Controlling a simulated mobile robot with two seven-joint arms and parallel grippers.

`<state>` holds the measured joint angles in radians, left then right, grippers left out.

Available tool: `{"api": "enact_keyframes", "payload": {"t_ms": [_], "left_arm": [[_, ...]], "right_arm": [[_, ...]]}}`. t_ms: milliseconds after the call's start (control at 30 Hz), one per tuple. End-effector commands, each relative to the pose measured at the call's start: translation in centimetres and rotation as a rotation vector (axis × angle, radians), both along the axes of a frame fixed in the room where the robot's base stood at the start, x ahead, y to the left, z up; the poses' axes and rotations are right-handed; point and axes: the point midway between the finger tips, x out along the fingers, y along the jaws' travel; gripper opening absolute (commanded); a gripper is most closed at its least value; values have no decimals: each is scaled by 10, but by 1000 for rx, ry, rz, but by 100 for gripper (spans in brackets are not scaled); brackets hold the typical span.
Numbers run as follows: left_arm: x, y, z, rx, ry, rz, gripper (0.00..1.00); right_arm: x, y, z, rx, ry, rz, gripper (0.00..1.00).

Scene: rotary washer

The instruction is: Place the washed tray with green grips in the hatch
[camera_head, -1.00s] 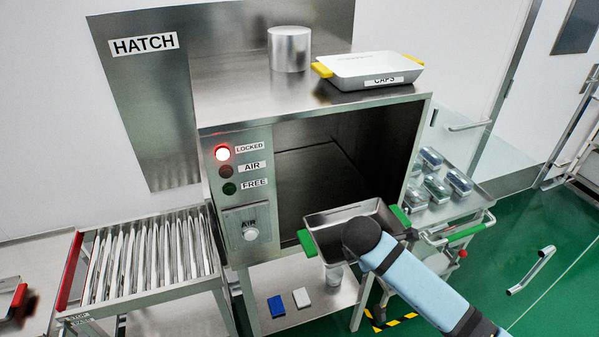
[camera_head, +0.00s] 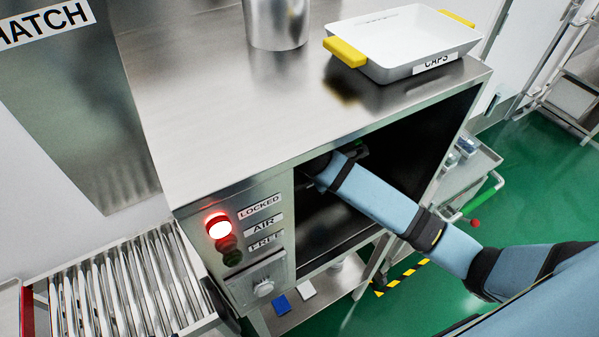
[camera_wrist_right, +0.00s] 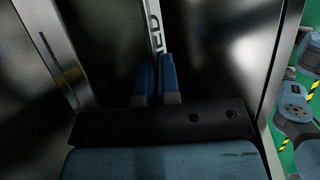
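My right arm comes in from the right and reaches into this opening. In the head view its gripper and the tray with green grips are hidden inside, behind the cabinet top. In the right wrist view my right gripper (camera_wrist_right: 157,78) has its fingers close together on a thin wall with a pale label (camera_wrist_right: 155,30) ending in "ED". This appears to be the tray's wall; no green grip shows. My left gripper is not in view.
A white tray with yellow grips (camera_head: 405,40) and a metal cylinder (camera_head: 277,20) stand on the cabinet top. The red LOCKED lamp (camera_head: 218,228) is lit. A roller conveyor (camera_head: 125,285) is at the left. A trolley (camera_head: 470,165) stands right of the cabinet.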

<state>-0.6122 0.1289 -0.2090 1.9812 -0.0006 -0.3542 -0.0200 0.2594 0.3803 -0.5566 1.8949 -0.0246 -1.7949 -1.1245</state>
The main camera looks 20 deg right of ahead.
Motion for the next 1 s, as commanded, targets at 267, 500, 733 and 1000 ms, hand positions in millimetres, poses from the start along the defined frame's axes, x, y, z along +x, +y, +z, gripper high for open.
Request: {"api": "enact_keyframes", "payload": {"t_ms": [267,500,733,1000], "left_arm": [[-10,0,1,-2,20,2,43],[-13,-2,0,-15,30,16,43],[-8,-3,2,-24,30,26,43],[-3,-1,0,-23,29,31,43]], "right_arm": [[-1,0,-42,0,3,0,0],[0,0,-64,0,1,-1,0],[-1,0,-93,0,2,-1,0],[-1,0,-100,0,2,0,8]]}}
